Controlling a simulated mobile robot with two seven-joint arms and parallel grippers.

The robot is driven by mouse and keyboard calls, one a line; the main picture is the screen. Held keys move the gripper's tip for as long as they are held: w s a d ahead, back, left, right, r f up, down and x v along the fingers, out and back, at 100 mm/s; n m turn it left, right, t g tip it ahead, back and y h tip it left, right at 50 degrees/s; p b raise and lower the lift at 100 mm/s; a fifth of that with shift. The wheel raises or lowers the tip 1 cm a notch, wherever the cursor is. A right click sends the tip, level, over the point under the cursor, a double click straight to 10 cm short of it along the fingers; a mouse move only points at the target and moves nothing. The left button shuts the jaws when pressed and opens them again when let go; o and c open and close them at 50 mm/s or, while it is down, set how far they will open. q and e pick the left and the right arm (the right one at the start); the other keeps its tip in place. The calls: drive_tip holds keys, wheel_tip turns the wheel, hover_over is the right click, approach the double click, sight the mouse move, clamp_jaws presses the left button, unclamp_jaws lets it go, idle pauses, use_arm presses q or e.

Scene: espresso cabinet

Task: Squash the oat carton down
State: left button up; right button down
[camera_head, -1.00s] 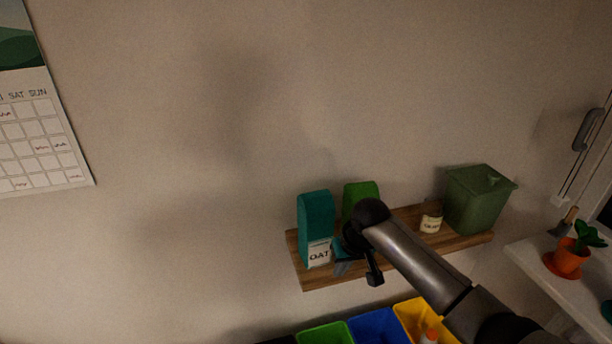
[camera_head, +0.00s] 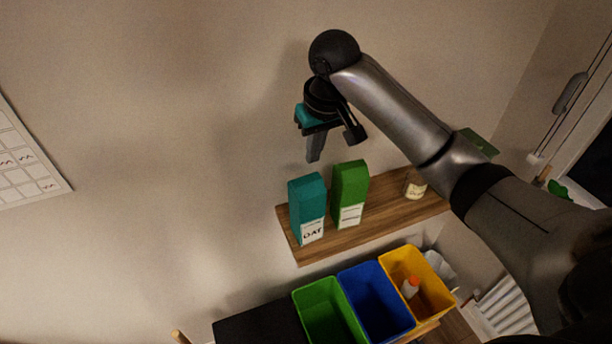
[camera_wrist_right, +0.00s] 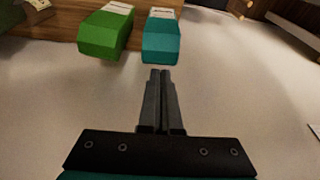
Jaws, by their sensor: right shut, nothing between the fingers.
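The oat carton (camera_head: 307,207) is teal with a white OAT label and stands upright at the left end of the wooden shelf. It also shows from above in the right wrist view (camera_wrist_right: 162,40), just beyond the fingertips. My right gripper (camera_head: 313,158) is above the carton, apart from it, fingers pointing down. In the wrist view its two fingers (camera_wrist_right: 161,73) are together with nothing between them. My left gripper is not in either view.
A green carton (camera_head: 349,195) stands close to the right of the oat carton on the wooden shelf (camera_head: 375,215). A small labelled jar (camera_head: 415,185) is farther right. Green (camera_head: 330,312), blue (camera_head: 376,302) and yellow (camera_head: 418,282) bins are below. The wall above is clear.

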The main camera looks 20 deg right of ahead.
hover_over(314, 202)
drive_tip(key=w, duration=0.2)
wheel_tip(314, 202, down, 5)
drive_tip(key=shift+s+r, duration=0.1)
drive_tip(key=shift+s, duration=0.05)
drive_tip(key=shift+x, duration=1.05)
drive_tip(key=x, duration=0.2)
drive_tip(key=s+b+x, duration=0.1)
drive_tip(key=x, duration=0.2)
drive_tip(key=s+b+x, duration=0.1)
drive_tip(key=x, duration=0.2)
drive_tip(key=shift+w+f, duration=0.1)
drive_tip(key=shift+f, duration=0.4)
drive_tip(key=shift+s+r+p, duration=0.25)
drive_tip(key=shift+s+p, duration=0.3)
drive_tip(key=shift+s+r+p, duration=0.25)
drive_tip(key=shift+s+p, duration=0.3)
drive_tip(key=shift+s+r, duration=0.1)
drive_tip(key=shift+s, duration=0.35)
